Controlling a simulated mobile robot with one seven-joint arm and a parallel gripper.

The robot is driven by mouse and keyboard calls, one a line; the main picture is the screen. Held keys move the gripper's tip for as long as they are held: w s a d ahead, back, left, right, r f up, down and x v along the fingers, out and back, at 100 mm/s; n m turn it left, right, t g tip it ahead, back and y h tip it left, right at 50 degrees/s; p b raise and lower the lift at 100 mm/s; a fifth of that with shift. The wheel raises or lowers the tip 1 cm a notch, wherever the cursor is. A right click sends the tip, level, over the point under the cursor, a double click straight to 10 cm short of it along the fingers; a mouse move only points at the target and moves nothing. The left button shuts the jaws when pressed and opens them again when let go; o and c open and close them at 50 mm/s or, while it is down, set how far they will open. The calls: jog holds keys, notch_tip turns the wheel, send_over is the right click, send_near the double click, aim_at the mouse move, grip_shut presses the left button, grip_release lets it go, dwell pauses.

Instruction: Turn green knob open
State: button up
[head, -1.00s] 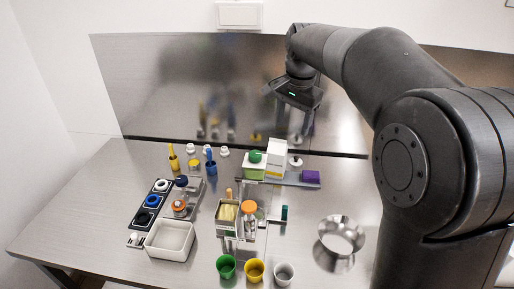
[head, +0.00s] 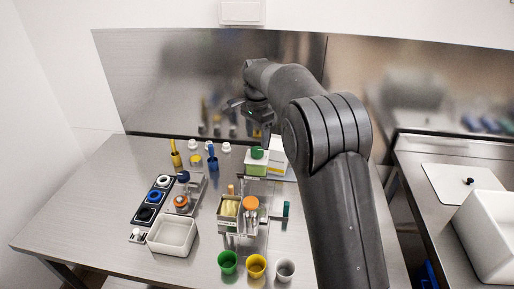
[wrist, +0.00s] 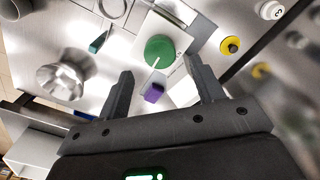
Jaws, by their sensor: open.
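A round green knob (head: 258,153) sits on top of a small white and green box (head: 256,168) at the back of the steel table. In the wrist view the green knob (wrist: 160,51) shows from above, with a thin pale bar by its lower edge. My gripper (head: 243,107) is raised above the back of the table, apart from the knob. In the wrist view my gripper (wrist: 160,74) is open, and nothing is held between its fingers. A teal knob-like part (head: 286,209) sticks out at the right of the central machine.
A tall white box (head: 279,157) stands right beside the green knob's box. Green (head: 228,262), yellow (head: 256,266) and grey cups stand at the front. A white tray (head: 172,236) is at the left. A purple block (wrist: 153,93) and a steel bowl (wrist: 62,80) show in the wrist view.

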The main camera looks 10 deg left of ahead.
aim_at(257, 150)
notch_tip(257, 150, down, 5)
jog(key=shift+f, duration=0.1)
dwell(0.3)
jog(key=c, duration=1)
jog(key=shift+o, duration=0.2)
